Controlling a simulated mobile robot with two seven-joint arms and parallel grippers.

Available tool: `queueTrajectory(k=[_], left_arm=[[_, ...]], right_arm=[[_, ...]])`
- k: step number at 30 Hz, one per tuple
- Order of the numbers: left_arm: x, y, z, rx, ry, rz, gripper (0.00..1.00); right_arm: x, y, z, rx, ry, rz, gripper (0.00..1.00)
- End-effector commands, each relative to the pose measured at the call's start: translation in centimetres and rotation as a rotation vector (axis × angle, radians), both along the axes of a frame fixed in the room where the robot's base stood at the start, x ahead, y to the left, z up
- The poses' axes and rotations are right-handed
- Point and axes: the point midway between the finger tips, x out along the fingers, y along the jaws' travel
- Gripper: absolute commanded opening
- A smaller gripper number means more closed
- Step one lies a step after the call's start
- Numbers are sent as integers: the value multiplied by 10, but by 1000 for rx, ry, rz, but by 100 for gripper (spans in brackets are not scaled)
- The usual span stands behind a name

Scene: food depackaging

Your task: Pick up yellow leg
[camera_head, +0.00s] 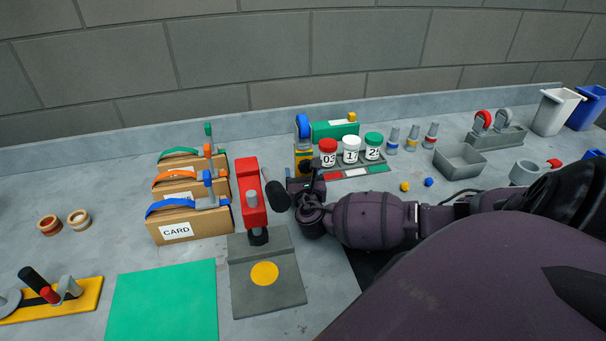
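A yellow upright piece (303,151), possibly the yellow leg, stands at the back middle below a blue rounded part (303,125). Its lower part is partly hidden behind my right gripper (303,182). That gripper is dark and comes in from the right. It is just in front of the yellow piece; I cannot tell whether they touch. Its fingers are too small and dark to show whether they are open or shut. My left gripper is not in view.
A red press on a grey base (283,291) stands left of my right gripper, with a black handle (276,195) close by. Cardboard boxes (190,227) are further left. Numbered jars (351,150) stand behind right. A green mat (163,303) lies clear in front.

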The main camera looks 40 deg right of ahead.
Motion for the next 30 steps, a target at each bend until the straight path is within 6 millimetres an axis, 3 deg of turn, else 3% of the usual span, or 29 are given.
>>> queueTrajectory(k=[5, 19, 30], left_arm=[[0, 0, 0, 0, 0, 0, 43], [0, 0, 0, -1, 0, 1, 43], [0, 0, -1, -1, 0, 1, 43]], right_arm=[[0, 0, 0, 0, 0, 0, 74], [1, 0, 1, 0, -4, 0, 6], [1, -1, 10, -2, -6, -1, 6]])
